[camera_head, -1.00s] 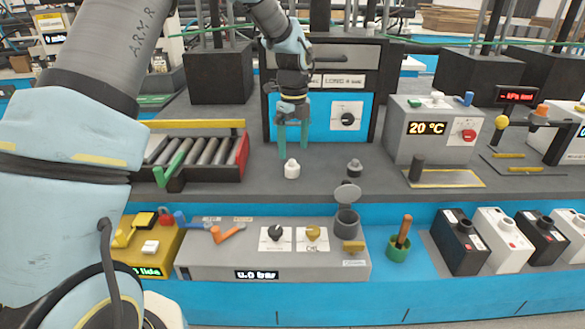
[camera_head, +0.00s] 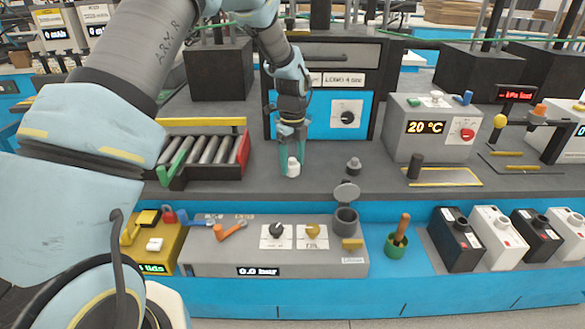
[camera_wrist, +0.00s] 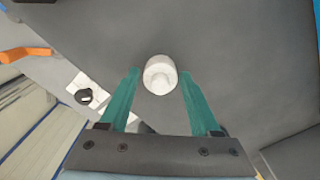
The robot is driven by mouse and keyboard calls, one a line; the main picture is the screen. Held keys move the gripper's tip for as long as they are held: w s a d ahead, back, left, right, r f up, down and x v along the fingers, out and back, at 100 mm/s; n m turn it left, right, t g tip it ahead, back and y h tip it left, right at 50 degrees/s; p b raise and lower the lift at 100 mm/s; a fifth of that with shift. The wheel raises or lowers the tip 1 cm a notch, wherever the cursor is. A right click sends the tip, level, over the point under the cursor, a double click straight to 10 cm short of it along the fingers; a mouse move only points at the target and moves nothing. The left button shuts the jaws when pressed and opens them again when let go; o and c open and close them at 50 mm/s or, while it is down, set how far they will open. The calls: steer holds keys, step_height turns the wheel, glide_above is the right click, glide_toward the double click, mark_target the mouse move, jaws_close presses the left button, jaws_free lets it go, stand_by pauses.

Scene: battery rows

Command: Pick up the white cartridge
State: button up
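The white cartridge (camera_head: 293,168) stands upright on the grey bench top, in front of the blue-fronted oven. My gripper (camera_head: 291,165) has come down over it, with its green fingers at either side of the cartridge. In the wrist view the cartridge (camera_wrist: 160,75) sits near the fingertip ends, between the lines of the two fingers. My gripper (camera_wrist: 160,85) is open, and gaps show between each finger and the cartridge. Nothing is held.
A dark grey cartridge (camera_head: 353,166) stands to the right on the bench. A roller rack (camera_head: 205,152) with a red end is close on the left. The grey control box (camera_head: 275,252) with knobs and an open-lidded cup (camera_head: 346,219) is in front, lower down.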

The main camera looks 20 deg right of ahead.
jaws_close()
steer(key=shift+r, duration=0.1)
stand_by(0.3)
step_height(320, 180, up, 10)
steer(key=shift+b, duration=1.15)
step_height(320, 180, up, 6)
steer(key=p, duration=0.5)
glide_above(293, 159)
